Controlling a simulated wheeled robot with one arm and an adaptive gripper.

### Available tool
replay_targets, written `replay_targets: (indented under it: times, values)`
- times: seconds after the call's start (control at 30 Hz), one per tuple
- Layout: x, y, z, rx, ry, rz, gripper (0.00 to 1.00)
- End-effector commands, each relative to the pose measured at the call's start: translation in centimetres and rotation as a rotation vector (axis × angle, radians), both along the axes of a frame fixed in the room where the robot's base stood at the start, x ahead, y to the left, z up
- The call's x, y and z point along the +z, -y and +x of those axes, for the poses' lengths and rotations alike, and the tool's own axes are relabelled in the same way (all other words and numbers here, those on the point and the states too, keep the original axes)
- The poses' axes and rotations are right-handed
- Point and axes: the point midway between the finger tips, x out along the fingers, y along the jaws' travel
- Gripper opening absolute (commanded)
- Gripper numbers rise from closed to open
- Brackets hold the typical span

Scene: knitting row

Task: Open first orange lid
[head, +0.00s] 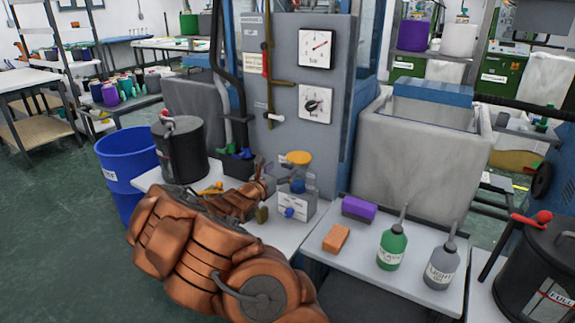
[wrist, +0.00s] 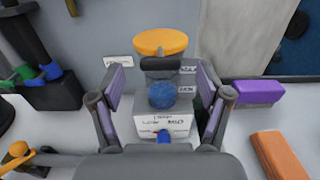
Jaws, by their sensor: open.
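The orange lid (head: 298,158) is a round disc at the top of a small pale-grey labelled box unit (head: 293,205) on the bench. In the wrist view the lid (wrist: 160,41) is straight ahead, above a dark part and a round blue piece (wrist: 160,95). A second small blue piece (wrist: 163,137) is low on the unit's front. My gripper (wrist: 160,108) is open and empty, one finger to each side of the unit in the picture. In the head view my gripper (head: 264,188) is just left of the unit. I cannot tell whether the fingers touch it.
An orange block (head: 336,238), a purple block (head: 359,208), a green bottle (head: 391,248) and a grey bottle (head: 440,262) stand to the right. A dark canister (head: 180,150) and a dark holder (wrist: 45,94) are left. A gauge panel (head: 290,100) rises behind the unit.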

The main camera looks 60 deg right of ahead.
Motion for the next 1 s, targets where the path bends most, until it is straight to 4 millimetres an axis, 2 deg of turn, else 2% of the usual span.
replay_targets:
  times: [0.1,0.3,0.5,0.77,1.0]
  values:
    - [0.0,1.5,0.0,-0.002,0.002,0.003,0.77]
    - [0.0,3.4,0.1,-0.001,0.001,0.003,0.77]
    - [0.1,4.2,0.2,0.0,0.003,0.0,0.77]
    - [0.1,4.3,0.2,0.0,0.002,-0.001,0.77]
    - [0.1,4.3,0.2,0.0,0.002,-0.001,0.54]
